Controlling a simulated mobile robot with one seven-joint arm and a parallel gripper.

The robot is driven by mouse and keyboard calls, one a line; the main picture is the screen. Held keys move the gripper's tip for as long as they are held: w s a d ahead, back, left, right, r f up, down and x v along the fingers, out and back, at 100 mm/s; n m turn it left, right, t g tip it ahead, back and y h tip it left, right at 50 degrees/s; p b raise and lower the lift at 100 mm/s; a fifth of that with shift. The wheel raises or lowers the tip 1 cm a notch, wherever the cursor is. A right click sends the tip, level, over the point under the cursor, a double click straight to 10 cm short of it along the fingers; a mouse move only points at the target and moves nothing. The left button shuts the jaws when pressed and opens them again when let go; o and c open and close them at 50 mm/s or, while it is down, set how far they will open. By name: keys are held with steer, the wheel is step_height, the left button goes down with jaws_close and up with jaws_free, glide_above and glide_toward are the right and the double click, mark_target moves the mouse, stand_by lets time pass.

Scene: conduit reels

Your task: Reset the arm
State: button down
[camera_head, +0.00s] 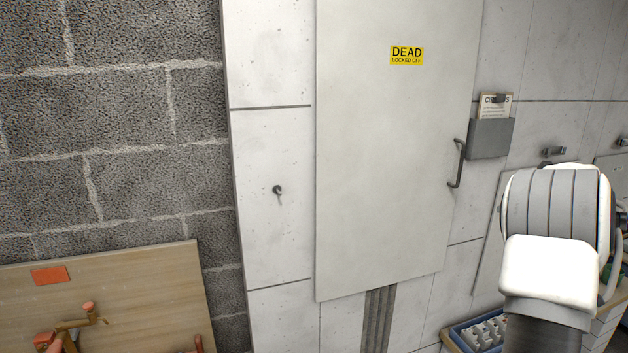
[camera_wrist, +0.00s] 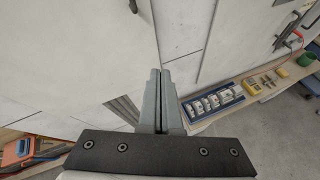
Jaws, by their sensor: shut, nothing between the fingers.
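My gripper (camera_wrist: 160,76) shows in the wrist view with its two grey fingers together and nothing between them. It points toward the pale wall panels, above the level of the bench. In the head view my arm rises at the lower right, in front of the wall and the bench. The gripper's fingers cannot be made out in the head view.
A large grey cabinet door (camera_head: 385,180) with a yellow label (camera_head: 407,56) and a dark handle (camera_head: 457,163) fills the middle. A document holder (camera_head: 490,138) hangs beside it. A blue tray (camera_wrist: 212,103) of white parts stands on the wooden bench (camera_wrist: 250,98). A wooden board (camera_head: 130,290) leans lower left.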

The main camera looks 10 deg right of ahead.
steer(key=a+r+m+t+h, duration=0.1)
steer(key=a+r+m+h, duration=0.1)
steer(key=a+r+m, duration=0.3)
steer(key=a+r+m+t+h, duration=0.1)
steer(key=r+m, duration=0.2)
steer(key=r, duration=0.3)
steer(key=s+a+r+m+g+h, duration=0.15)
steer(key=s+a+r+m, duration=0.3)
steer(key=a+m, duration=0.6)
steer(key=s+a+f+m+g+y, duration=0.3)
steer(key=s+a+f+m, duration=0.3)
steer(key=s+a, duration=0.7)
steer(key=s+a+f+m+g+y, duration=0.3)
steer(key=s+a+f+m, duration=0.4)
steer(key=s+a+f, duration=0.4)
steer(key=s+a+g, duration=0.1)
steer(key=s+a, duration=0.2)
steer(key=a, duration=0.2)
steer(key=shift+s+a+y, duration=0.2)
steer(key=shift+a+y, duration=0.15)
steer(key=shift+a, duration=0.05)
steer(key=shift+f, duration=0.1)
